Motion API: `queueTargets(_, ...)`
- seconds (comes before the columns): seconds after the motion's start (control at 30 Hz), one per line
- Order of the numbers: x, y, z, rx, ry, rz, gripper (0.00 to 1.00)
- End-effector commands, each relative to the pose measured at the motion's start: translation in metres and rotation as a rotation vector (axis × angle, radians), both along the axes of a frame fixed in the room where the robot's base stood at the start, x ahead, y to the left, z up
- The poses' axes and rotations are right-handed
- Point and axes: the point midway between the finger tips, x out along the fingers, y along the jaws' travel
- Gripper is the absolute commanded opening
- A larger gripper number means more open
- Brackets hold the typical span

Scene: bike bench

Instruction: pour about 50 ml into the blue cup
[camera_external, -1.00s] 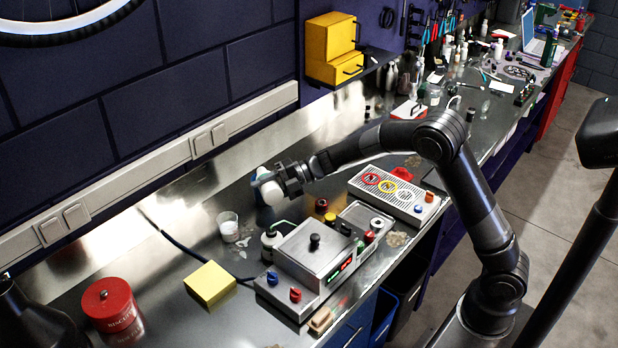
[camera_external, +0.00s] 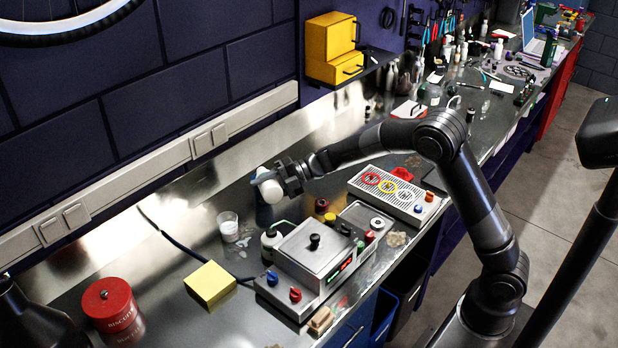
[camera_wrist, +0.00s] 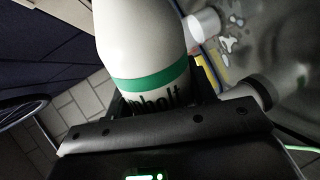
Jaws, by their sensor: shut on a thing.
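My gripper (camera_external: 280,184) is shut on a white bottle (camera_external: 270,191) above the bench. In the wrist view the bottle (camera_wrist: 140,45) is large, with a green band and dark lettering partly hidden by my gripper (camera_wrist: 150,105). In the outside view the bottle looks tilted; its mouth cannot be made out, and no stream of liquid shows. A pale translucent cup (camera_external: 228,228) stands on the bench, left of and nearer than the bottle. I cannot make out a clearly blue cup; a bluish-grey patch beside the held bottle is too small to tell.
A small white bottle (camera_external: 270,241) stands beside the metal box with knobs (camera_external: 313,250). A yellow block (camera_external: 210,284) and a red tin (camera_external: 112,308) are at the near left. A ring panel (camera_external: 393,190) lies right of my gripper.

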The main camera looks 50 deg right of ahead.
Motion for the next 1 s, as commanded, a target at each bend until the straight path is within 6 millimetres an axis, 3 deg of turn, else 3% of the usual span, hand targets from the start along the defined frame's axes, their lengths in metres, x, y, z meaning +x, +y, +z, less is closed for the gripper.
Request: queueTargets(1.0,0.0018,-0.0010,0.0066,0.033,0.054,0.000,0.23)
